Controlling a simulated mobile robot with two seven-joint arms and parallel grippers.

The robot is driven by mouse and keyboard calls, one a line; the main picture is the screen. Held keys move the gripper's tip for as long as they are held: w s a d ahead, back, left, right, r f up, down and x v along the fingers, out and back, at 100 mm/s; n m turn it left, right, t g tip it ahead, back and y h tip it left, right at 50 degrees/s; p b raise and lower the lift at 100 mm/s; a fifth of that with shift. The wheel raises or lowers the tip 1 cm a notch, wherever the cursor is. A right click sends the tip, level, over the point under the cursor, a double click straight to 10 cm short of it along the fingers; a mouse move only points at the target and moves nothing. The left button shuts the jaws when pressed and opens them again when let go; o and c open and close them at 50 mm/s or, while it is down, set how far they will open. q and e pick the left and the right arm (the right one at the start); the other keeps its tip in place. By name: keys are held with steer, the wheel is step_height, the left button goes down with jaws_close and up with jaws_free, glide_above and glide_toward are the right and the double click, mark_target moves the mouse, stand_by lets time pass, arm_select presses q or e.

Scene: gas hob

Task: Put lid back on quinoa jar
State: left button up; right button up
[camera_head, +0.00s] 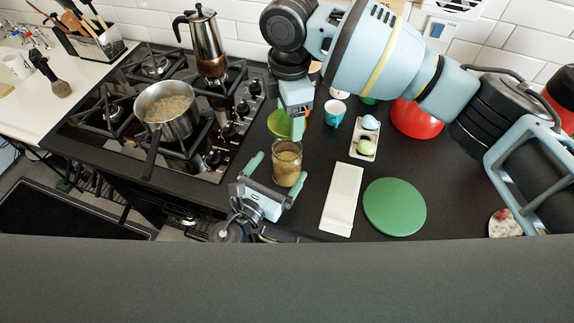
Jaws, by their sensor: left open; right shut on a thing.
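The quinoa jar (287,165) is a clear glass jar of tan grain, standing upright on the dark counter. My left gripper (278,171) is open at the jar's near side, with one finger to each side of it in the picture. I cannot tell how far the fingers reach around the glass. My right gripper (298,128) points down just behind the jar and is shut on a green round lid (279,124). The lid shows behind the jar in the picture and is apart from its mouth. The fingers partly hide the lid.
A gas hob with a pot of food (166,108) and a moka pot (205,45) is at left. A white board (342,198), green round mat (394,207), egg tray (355,150), teal cup (335,111) and red bowl (415,120) stand at right.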

mark_target(293, 149)
arm_select(q)
steer(key=shift+x, duration=2.45)
steer(key=c, duration=1.5)
steer(key=shift+o, duration=0.2)
arm_select(e)
steer(key=shift+f, duration=2.5)
steer(key=shift+f, duration=0.1)
steer(key=shift+f, duration=0.8)
steer(key=shift+f, duration=0.5)
